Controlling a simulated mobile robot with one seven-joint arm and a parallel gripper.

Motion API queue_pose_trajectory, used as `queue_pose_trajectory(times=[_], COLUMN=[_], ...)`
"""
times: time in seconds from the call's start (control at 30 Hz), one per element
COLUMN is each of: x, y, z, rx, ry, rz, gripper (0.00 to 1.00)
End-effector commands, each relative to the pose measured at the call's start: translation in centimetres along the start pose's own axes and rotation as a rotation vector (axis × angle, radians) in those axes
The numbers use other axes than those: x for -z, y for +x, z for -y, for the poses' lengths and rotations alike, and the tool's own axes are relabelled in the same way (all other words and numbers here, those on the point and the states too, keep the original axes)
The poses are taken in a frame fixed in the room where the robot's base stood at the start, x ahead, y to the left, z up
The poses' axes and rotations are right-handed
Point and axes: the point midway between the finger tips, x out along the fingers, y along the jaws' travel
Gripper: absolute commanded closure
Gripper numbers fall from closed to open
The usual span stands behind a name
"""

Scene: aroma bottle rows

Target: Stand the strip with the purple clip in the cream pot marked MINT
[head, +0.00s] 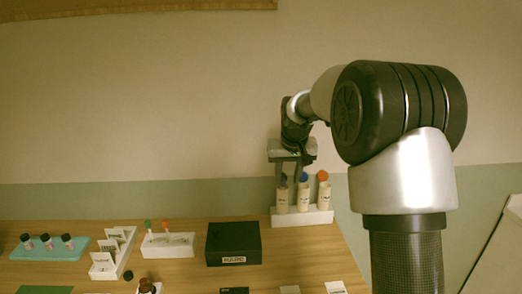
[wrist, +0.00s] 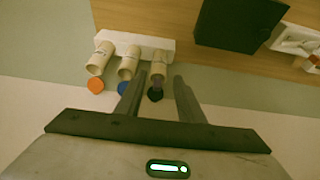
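Three cream pots stand in a white rack (head: 302,217) at the back right of the table: a left one (head: 282,201), a middle one (head: 304,200) and a right one (head: 323,197). Their labels are too small to read. A blue top (head: 303,177) shows above the middle pot and an orange top (head: 322,176) above the right. In the wrist view a dark clip-like top (wrist: 155,95) shows at the mouth of the third pot (wrist: 158,61); I cannot tell whether it is purple. My gripper (wrist: 158,88) is open above that pot, its fingers on either side, apart from the dark top.
A black box (head: 233,242) with a label stands left of the rack. A white tray (head: 167,246) holds green- and orange-topped strips. A white card holder (head: 106,262) and a teal tray (head: 48,250) with small dark bottles lie farther left. The wall is close behind the rack.

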Motion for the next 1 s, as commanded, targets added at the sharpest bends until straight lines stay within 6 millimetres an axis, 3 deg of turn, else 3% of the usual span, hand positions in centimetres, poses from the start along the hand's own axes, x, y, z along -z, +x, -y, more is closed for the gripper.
queue_pose_trajectory(times=[0.03,0.2,0.43,0.57,0.7,0.83,1.0], x=[-0.9,-6.7,-17.2,-23.6,-29.0,-31.7,-32.7], y=[-2.9,-11.1,-18.7,-20.8,-21.4,-21.2,-21.1], z=[0.0,0.0,-0.1,-0.1,-0.1,0.0,0.0], rx=[-0.004,-0.015,-0.019,-0.012,-0.003,0.004,0.007], ry=[-0.004,-0.009,-0.007,0.000,0.005,0.007,0.007], rz=[-0.013,-0.033,-0.060,-0.075,-0.085,-0.090,-0.090], gripper=[0.65,0.65,0.65,0.65,0.65,0.65,0.65])
